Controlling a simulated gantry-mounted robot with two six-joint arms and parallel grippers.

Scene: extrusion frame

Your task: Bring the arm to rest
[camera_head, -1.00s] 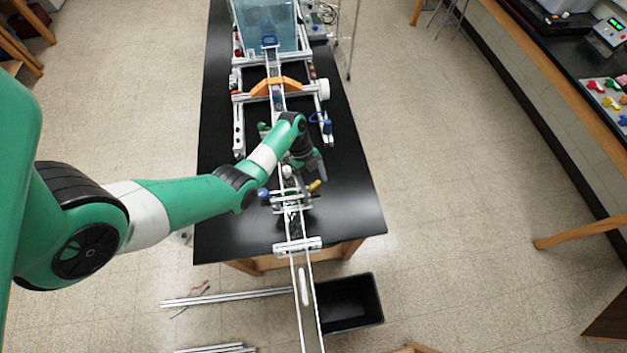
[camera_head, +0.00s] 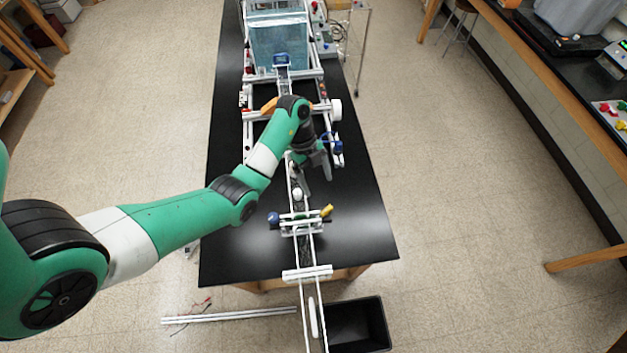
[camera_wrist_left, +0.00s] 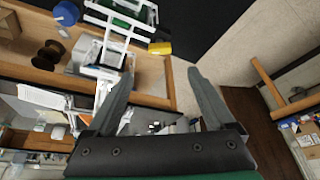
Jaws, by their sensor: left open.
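My left arm (camera_head: 150,232) comes in from the left and reaches over the black table. Its gripper (camera_head: 312,178) hangs over the aluminium extrusion frame (camera_head: 306,272), near the middle of the table. In the left wrist view the two grey fingers (camera_wrist_left: 160,95) stand wide apart with nothing between them. The frame's blue knob (camera_wrist_left: 66,14) and yellow knob (camera_wrist_left: 160,48) show beyond the fingers, apart from them. My right gripper is in neither view.
The black table (camera_head: 365,225) has bare room on both sides of the frame. A water tank (camera_head: 282,45) stands at the far end. A black bin (camera_head: 360,325) and loose extrusions (camera_head: 230,317) lie on the floor in front. A side counter runs along the right.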

